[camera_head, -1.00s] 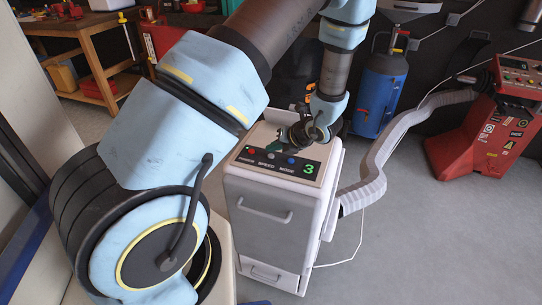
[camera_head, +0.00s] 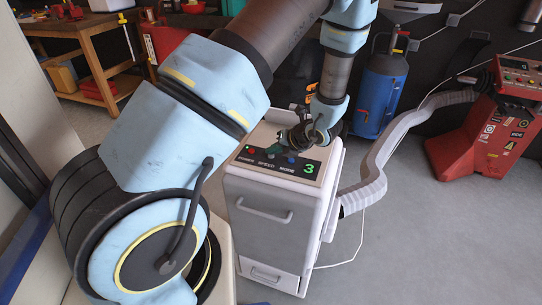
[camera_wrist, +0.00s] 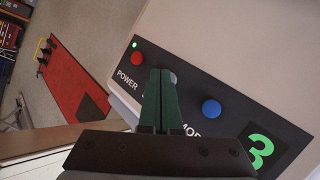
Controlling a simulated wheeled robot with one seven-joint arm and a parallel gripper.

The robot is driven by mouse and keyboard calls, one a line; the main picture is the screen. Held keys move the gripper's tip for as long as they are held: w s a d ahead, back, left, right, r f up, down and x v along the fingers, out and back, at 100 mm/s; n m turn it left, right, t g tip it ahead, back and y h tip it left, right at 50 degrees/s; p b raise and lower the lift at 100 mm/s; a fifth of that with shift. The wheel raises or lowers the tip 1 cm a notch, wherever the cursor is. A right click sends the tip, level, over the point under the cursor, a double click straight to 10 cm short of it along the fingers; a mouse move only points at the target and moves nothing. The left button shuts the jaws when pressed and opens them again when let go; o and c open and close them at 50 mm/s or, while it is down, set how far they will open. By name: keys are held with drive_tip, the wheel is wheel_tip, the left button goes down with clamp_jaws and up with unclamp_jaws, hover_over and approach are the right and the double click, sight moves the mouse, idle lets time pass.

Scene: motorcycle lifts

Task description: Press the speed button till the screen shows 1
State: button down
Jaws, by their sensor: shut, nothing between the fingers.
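The white machine (camera_head: 265,215) has a dark control panel on top with a green screen digit 3 (camera_head: 309,169), which also shows in the wrist view (camera_wrist: 260,151). The panel carries a red power button (camera_wrist: 137,58), a grey speed button (camera_wrist: 174,78) and a blue mode button (camera_wrist: 211,108). My gripper (camera_wrist: 161,72) is shut and empty, its green fingertips at the speed button. The fingers hide part of that button and most of the SPEED label. I cannot tell whether they touch it. In the head view my gripper (camera_head: 274,155) is low over the panel.
A white ribbed hose (camera_head: 375,180) runs from the machine's right side to a red machine (camera_head: 490,130). A blue gas cylinder (camera_head: 380,95) stands behind. A wooden workbench (camera_head: 90,50) is at the back left. The grey floor at the right front is clear.

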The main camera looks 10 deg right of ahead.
sight(272, 159)
drive_tip(key=shift+f, duration=0.2)
drive_tip(key=shift+r, duration=0.1)
drive_tip(key=shift+r+p, duration=0.55)
drive_tip(key=shift+r, duration=0.2)
wheel_tip(272, 159, up, 5)
drive_tip(key=p, duration=0.4)
drive_tip(key=shift+a, duration=0.1)
idle(0.9)
